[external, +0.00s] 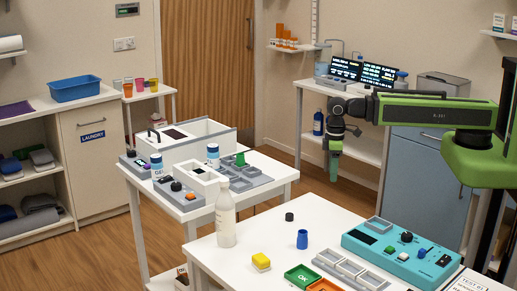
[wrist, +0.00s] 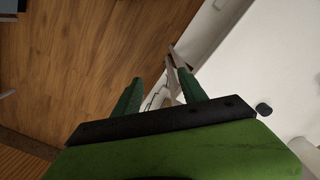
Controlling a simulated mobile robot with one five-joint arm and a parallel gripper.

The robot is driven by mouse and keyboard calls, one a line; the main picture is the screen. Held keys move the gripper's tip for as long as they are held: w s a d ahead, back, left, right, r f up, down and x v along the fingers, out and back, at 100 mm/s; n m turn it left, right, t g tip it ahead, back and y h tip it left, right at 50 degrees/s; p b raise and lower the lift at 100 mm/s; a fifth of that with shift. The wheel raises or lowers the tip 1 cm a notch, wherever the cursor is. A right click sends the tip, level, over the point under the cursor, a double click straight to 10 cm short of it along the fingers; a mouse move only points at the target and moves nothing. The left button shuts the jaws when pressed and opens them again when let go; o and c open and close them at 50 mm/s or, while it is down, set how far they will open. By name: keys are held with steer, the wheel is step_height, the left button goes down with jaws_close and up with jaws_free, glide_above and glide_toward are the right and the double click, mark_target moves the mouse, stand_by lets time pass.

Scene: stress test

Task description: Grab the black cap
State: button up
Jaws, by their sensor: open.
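The black cap (external: 289,216) stands on the white table (external: 215,262), near its back edge, between the clear bottle and the blue cup. It also shows in the wrist view as a small dark cylinder (wrist: 264,109), right of my fingers. My gripper (external: 334,174) hangs in the air, pointing down, above and to the right of the cap in the external view. In the wrist view my two green fingers (wrist: 158,90) are apart with nothing held between them. They are over the floor and the table's edge, not over the cap.
Green and orange trays lie in front. A second white table (external: 262,160) with devices stands behind left. The table is clear around the cap.

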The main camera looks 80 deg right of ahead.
steer(key=w+a+r+n+y+p, duration=0.5)
steer(key=w+a+r+n+p, duration=0.6)
steer(key=w+a+n, duration=0.7)
steer(key=n+b, duration=0.2)
steer(key=b, duration=1.1)
glide_above(289, 214)
steer(key=d, duration=0.3)
steer(key=shift+g+h, duration=0.3)
step_height(289, 214, down, 11)
steer(key=shift+a+f, duration=0.15)
steer(key=b+x, duration=0.4)
steer(key=x, duration=0.1)
steer(key=shift+w+b, duration=0.1)
steer(key=shift+b, duration=0.3)
steer(key=shift+c, duration=0.3)
jaws_close()
